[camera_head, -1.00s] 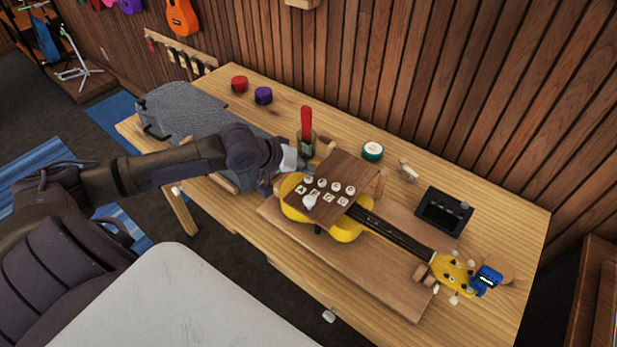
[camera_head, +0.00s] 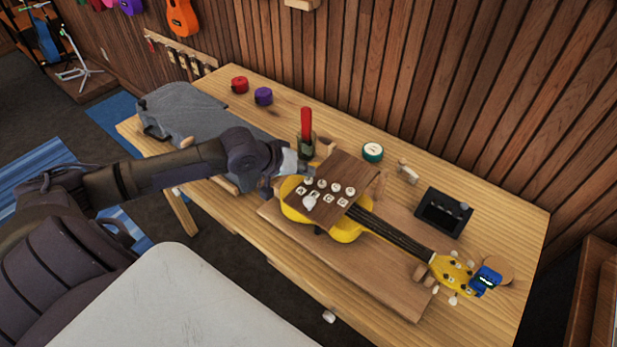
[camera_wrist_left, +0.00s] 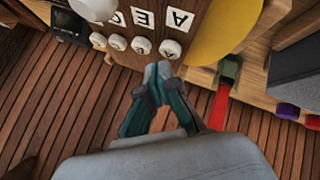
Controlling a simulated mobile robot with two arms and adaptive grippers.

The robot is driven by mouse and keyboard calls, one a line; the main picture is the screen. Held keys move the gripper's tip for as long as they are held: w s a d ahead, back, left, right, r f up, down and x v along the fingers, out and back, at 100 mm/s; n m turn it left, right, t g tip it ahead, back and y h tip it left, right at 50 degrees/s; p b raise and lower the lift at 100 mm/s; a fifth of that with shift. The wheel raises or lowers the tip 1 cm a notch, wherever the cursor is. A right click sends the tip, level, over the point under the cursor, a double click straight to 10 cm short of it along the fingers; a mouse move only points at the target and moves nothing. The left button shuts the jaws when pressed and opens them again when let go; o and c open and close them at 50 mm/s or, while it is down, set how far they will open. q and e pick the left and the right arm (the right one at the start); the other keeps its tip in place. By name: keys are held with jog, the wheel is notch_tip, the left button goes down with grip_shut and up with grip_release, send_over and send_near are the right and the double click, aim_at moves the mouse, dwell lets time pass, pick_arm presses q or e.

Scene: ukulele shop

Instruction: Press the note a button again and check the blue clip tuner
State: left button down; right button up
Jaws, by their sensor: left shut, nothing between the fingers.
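A dark wooden board (camera_head: 350,172) stands over the body of a yellow ukulele (camera_head: 345,230). It carries a row of white round buttons with letter tiles; the A button (camera_head: 308,181) is at the left end. It also shows in the left wrist view (camera_wrist_left: 170,48), beside the A tile (camera_wrist_left: 178,20). My left gripper (camera_head: 304,172) is shut and empty, its fingertips (camera_wrist_left: 158,70) close to the A button. I cannot tell whether they touch it. The blue clip tuner (camera_head: 487,278) sits on the ukulele's headstock. Its small display is lit but too small to read.
A green-rimmed round tin (camera_head: 373,151) and a black tray (camera_head: 443,211) lie towards the back. The slatted wall borders the table.

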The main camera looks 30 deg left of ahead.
aim_at(306, 180)
pick_arm(q)
jog(key=shift+f, duration=0.7)
dwell(0.9)
jog(key=shift+r+p, duration=1)
jog(key=shift+p, duration=0.25)
notch_tip(306, 180, up, 5)
jog(key=p, duration=0.6)
jog(key=shift+r, duration=0.1)
